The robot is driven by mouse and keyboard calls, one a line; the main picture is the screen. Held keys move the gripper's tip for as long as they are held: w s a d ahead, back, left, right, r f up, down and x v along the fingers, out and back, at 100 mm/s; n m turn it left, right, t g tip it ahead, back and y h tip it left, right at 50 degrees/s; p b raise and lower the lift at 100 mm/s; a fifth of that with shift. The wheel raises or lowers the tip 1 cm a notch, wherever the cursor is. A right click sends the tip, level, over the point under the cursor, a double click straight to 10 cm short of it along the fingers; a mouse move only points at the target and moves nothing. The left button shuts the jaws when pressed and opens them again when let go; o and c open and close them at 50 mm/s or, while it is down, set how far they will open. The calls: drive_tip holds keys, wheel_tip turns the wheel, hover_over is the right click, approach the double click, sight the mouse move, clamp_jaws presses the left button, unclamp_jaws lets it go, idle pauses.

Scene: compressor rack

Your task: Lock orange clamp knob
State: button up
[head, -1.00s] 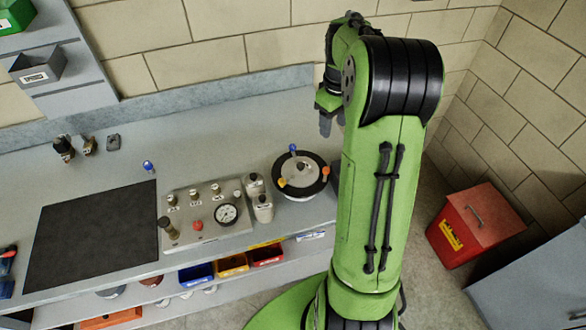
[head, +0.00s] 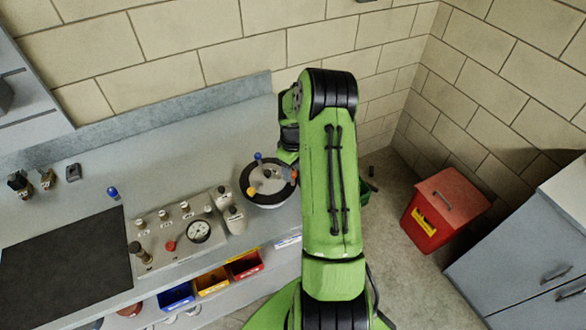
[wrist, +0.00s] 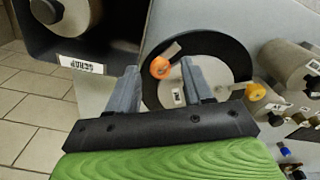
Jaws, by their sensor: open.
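The orange clamp knob (head: 293,176) is at the right rim of a round lidded vessel with a black ring (head: 268,202) at the bench's right end. In the wrist view the orange knob (wrist: 160,68) appears between the two grey fingertips of my open gripper (wrist: 158,72). I cannot tell whether a finger touches it. A short grey lever shows beside the knob. The vessel also carries a yellow knob (head: 251,191), also in the wrist view (wrist: 255,91), and a blue knob (head: 258,157). My arm hides most of the gripper in the head view.
A gauge panel (head: 180,235) and small grey canisters (head: 235,220) stand left of the vessel. A dark container labelled SCRAP (wrist: 82,64) is close by in the wrist view. A red bin (head: 440,210) stands on the floor to the right. A black mat (head: 65,260) lies at left.

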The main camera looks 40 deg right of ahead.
drive_tip(key=shift+f, duration=0.15)
clamp_jaws()
